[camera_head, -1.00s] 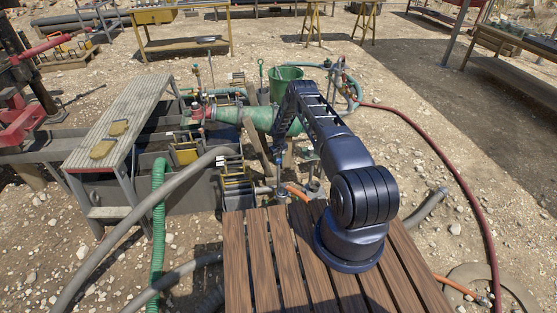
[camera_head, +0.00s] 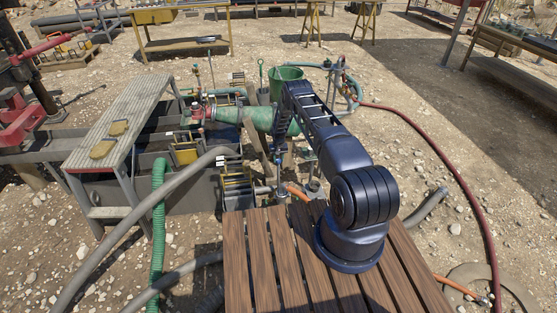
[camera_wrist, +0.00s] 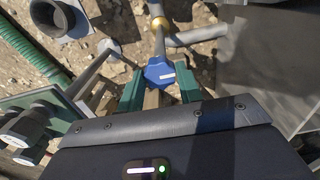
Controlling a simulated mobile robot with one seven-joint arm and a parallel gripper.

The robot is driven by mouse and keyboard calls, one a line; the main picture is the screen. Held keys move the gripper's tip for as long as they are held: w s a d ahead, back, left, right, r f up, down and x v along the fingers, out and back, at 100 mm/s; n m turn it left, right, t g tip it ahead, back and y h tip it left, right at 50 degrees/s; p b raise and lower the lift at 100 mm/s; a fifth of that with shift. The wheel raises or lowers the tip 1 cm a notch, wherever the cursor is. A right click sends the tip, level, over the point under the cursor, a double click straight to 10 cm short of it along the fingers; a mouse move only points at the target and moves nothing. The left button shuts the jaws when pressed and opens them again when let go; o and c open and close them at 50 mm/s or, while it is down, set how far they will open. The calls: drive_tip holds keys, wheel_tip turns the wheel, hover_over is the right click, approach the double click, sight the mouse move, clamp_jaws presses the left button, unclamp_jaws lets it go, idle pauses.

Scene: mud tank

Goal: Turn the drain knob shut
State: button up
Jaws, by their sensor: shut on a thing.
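The drain knob (camera_wrist: 160,73) is blue with a small pale label. It sits on a grey pipe near the middle top of the wrist view. My gripper (camera_wrist: 160,85) has its two green fingers on either side of the knob, shut on it. The dark gripper body fills the bottom of the wrist view. In the head view my arm reaches down beside the tank (camera_head: 190,195), and the knob cannot be made out clearly there.
A brass collar (camera_wrist: 158,22) and a branching grey pipe lie beyond the knob. A green hose (camera_wrist: 30,45) runs at left. In the head view, a grey bench (camera_head: 125,110) stands over the tank and a green bucket (camera_head: 287,75) behind.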

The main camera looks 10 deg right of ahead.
sight(278, 160)
drive_tip(key=o, duration=1)
drive_tip(key=shift+r, duration=0.1)
wheel_tip(278, 160, up, 11)
drive_tip(key=shift+f, duration=0.2)
drive_tip(key=shift+r, duration=0.1)
